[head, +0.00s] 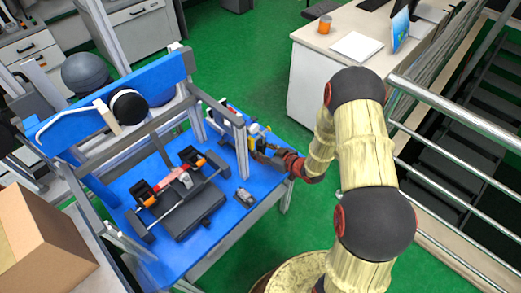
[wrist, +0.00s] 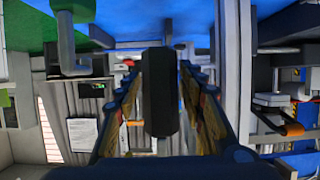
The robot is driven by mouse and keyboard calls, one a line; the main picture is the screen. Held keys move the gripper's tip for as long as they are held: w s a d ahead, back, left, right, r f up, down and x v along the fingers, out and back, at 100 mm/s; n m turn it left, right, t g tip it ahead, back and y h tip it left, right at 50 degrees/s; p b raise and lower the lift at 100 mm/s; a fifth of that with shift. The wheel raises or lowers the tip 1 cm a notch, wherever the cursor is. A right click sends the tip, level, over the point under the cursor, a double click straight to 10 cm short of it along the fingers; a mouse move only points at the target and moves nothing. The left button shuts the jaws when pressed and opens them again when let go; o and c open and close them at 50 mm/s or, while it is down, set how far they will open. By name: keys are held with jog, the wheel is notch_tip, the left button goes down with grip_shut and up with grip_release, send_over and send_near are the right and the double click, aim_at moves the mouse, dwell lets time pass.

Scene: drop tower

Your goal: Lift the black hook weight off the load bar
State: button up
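In the wrist view, a dark, upright block-like body, which looks like the black hook weight (wrist: 161,95), stands between the two fingers of my gripper (wrist: 161,78). A finger is on each side, with narrow gaps showing, so my gripper looks open around it. Its hook and its contact with the load bar cannot be made out. In the head view, my gripper (head: 268,152) reaches in from the right at the right edge of the blue table, beside a grey upright. The weight is too small and hidden to tell apart there.
The blue table (head: 222,217) carries a dark carriage (head: 192,212) with orange parts and a small grey device (head: 245,197). A grey upright (head: 241,150) stands close to my gripper. A cardboard box (head: 40,245) is at the left. Railings (head: 455,118) are at the right.

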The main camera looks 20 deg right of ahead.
grip_shut()
dwell(0.8)
jog(key=c, duration=0.9)
grip_release()
grip_shut()
